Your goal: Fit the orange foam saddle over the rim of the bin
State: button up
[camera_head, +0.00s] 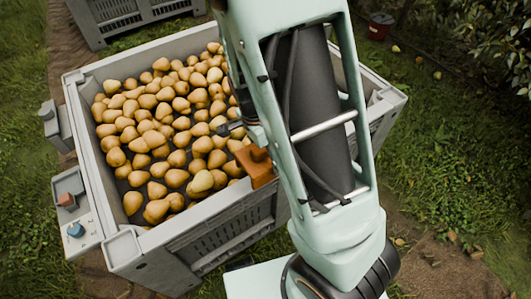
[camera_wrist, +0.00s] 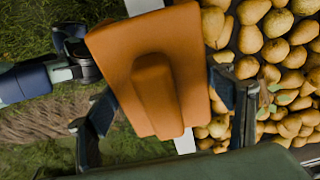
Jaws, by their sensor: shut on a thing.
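The orange foam saddle (camera_head: 257,168) is at the near long rim of the grey bin (camera_head: 180,232), beside my arm in the head view. In the wrist view the saddle (camera_wrist: 190,60) fills the middle, with a raised ridge on top. My gripper (camera_wrist: 161,97) is shut on it, one dark finger on each side. The pale bin rim (camera_wrist: 184,143) shows above and below the saddle in the wrist view, so the saddle lies across its line. I cannot tell whether it rests on the rim or hangs just above it; its underside is hidden.
Many pears (camera_head: 165,110) fill the bin. A small grey tray (camera_head: 70,200) with a reddish and a blue item sits outside the bin's left corner. Another grey bin (camera_head: 130,20) stands behind. A red pot (camera_head: 380,25) is at the back right. Grass surrounds the bin.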

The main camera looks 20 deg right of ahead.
notch_tip(320, 180, down, 4)
jog(key=b, duration=0.3)
jog(key=shift+r, duration=0.2)
jog(key=shift+f+b, duration=1.75)
jog(key=shift+f, duration=1.05)
jog(key=shift+f, duration=0.25)
jog(key=o, duration=1.2)
jog(key=shift+o, duration=0.2)
